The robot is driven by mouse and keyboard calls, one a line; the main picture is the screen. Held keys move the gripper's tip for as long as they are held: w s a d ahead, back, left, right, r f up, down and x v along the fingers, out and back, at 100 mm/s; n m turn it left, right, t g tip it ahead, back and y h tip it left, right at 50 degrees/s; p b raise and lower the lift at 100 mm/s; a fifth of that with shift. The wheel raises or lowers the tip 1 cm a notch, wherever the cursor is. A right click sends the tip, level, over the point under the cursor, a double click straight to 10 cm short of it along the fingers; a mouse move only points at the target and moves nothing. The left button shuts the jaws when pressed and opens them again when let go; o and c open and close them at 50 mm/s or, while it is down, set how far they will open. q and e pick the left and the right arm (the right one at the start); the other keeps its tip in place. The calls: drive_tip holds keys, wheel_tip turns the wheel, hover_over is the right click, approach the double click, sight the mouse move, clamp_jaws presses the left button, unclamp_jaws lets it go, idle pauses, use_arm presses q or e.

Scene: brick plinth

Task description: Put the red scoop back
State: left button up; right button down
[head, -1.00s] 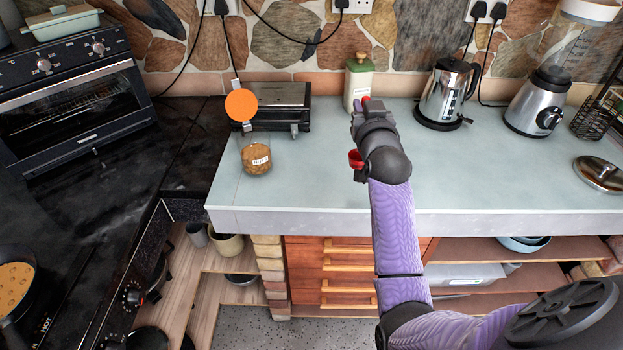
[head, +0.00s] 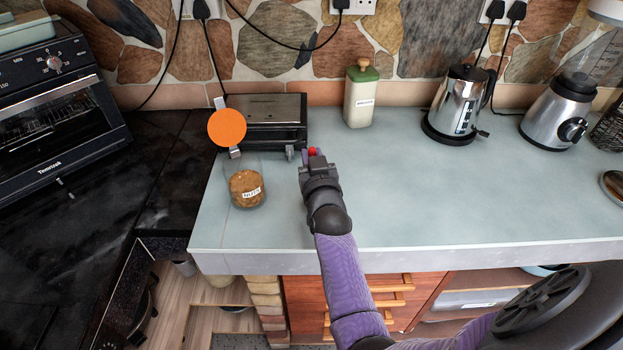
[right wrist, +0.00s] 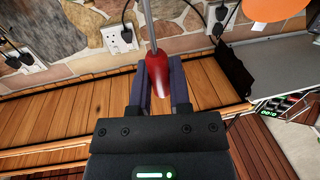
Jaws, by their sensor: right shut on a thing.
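The red scoop (right wrist: 157,72) is between the fingers of my right gripper (right wrist: 160,88) in the right wrist view. Its red handle is in the jaws and a thin metal shaft runs up out of the frame; its bowl is hidden. In the head view my right gripper (head: 313,158) is above the counter, right of the glass jar, with only a little red (head: 312,152) showing. The jar (head: 246,188) is labelled and holds brown contents. Its orange lid (head: 227,127) stands raised at its back. My left gripper is not in view.
A black and steel grill (head: 262,120) stands behind the jar, close to my right gripper. A green-lidded canister (head: 361,95), a kettle (head: 460,105) and a blender (head: 560,110) stand further right. The counter (head: 430,190) is clear right of my arm. A toaster oven (head: 60,110) is at left.

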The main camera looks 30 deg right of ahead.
wheel_tip(320, 180, down, 3)
drive_tip(key=shift+w+f+b, duration=0.1)
drive_tip(key=shift+f+b, duration=0.1)
drive_tip(key=shift+b, duration=0.2)
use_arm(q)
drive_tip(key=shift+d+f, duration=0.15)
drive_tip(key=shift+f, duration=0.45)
use_arm(e)
drive_tip(key=shift+r, duration=0.1)
drive_tip(key=shift+f, duration=0.2)
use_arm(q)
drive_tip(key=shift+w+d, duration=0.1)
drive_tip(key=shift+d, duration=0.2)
use_arm(e)
drive_tip(key=c, duration=0.6)
unclamp_jaws()
drive_tip(key=shift+r, duration=0.1)
drive_tip(key=shift+o, duration=0.2)
